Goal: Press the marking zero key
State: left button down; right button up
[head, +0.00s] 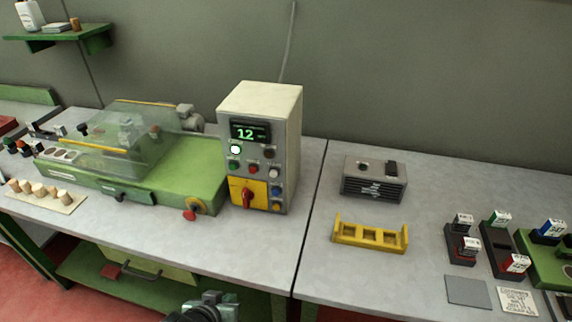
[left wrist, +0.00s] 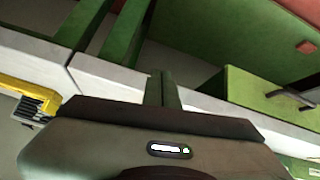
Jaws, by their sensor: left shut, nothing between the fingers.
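Below are a lit white round button (head: 235,149), a green button (head: 233,164), a red button (head: 253,167), a pale button (head: 273,173) and a blue button (head: 276,191). The key labels are too small to read, so I cannot tell which is marking zero. My left gripper (head: 212,299) is low in front of the bench, apart from the box. Its shut, empty fingers show in the left wrist view (left wrist: 162,90).
The green machine (head: 190,170) with a clear cover stands left of the box, and a red rotary switch (head: 247,197) sits on its yellow plate. A yellow rack (head: 370,236), a grey vented block (head: 374,180) and several stamps stand at right.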

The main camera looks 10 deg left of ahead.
pick_arm(q)
jog(key=w+r+n+t, duration=0.1)
jog(key=w, duration=0.2)
jog(key=w+r+n+t, duration=0.1)
jog(key=w, duration=0.1)
jog(key=w+r+t, duration=0.2)
jog(key=w, duration=0.1)
jog(key=shift+w+d+n+h, duration=0.15)
jog(key=shift+w+n+h, duration=0.15)
jog(key=shift+n, duration=0.1)
jog(key=w+r+t, duration=0.1)
jog(key=w+r+n+t+h, duration=0.1)
jog(key=w, duration=0.1)
jog(key=w+r+n+t+h, duration=0.1)
jog(key=w+r+t, duration=0.1)
jog(key=shift+w+d, duration=0.25)
notch_tip(320, 180, up, 8)
jog(key=d+t+h, duration=0.1)
jog(key=d+h, duration=0.1)
jog(key=h, duration=1)
jog(key=shift+w+d+m+h, duration=0.2)
jog(key=shift+m+h, duration=0.1)
pick_arm(e)
jog(key=shift+d+r, duration=0.2)
pick_arm(q)
jog(key=shift+r, duration=0.1)
jog(key=shift+w, duration=0.1)
